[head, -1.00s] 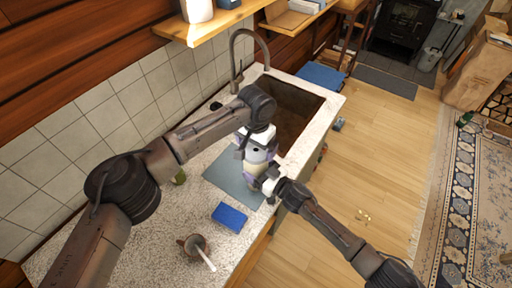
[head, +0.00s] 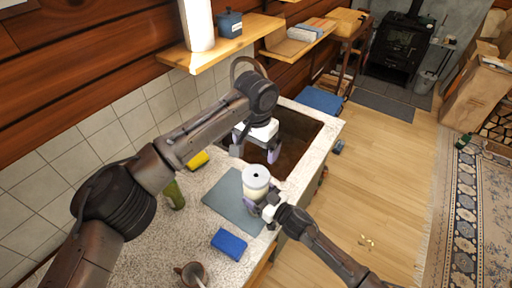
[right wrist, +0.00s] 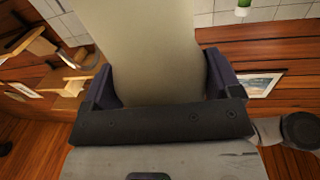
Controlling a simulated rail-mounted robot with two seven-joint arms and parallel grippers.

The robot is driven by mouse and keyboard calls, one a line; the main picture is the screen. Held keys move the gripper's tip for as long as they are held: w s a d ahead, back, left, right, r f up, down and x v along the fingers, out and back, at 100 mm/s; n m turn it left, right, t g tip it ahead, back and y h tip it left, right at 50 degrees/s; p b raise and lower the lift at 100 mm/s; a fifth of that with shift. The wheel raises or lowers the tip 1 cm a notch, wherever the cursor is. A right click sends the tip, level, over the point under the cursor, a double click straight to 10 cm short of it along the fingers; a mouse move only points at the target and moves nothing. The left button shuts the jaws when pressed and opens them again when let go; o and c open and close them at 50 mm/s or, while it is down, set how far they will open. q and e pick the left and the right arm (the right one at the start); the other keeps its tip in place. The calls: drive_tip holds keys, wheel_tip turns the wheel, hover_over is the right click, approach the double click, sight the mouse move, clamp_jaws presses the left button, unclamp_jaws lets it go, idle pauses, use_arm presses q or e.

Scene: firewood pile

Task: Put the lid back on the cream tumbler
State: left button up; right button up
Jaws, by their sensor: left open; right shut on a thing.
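The cream tumbler (head: 254,194) stands upright over the grey mat on the counter. A white lid (head: 257,174) with a small dark spot in its middle sits on its top and looks level. My right gripper (head: 266,207) is shut on the tumbler's side. In the right wrist view the tumbler's cream body (right wrist: 150,45) fills the space between the two dark fingers. My left gripper (head: 255,148) is open and empty, behind and above the tumbler, in front of the sink in the picture, with its fingers pointing down and clear of the lid.
The grey mat (head: 225,200) lies beside the sink (head: 298,140). A blue block (head: 229,243), a mug (head: 191,274), a green item (head: 174,195) and a yellow sponge (head: 197,160) are on the counter. A wooden shelf (head: 225,47) is above. A tap rises behind my left gripper.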

drive_tip(key=o, duration=1.5)
drive_tip(key=shift+o, duration=0.2)
drive_tip(key=v, duration=1.4)
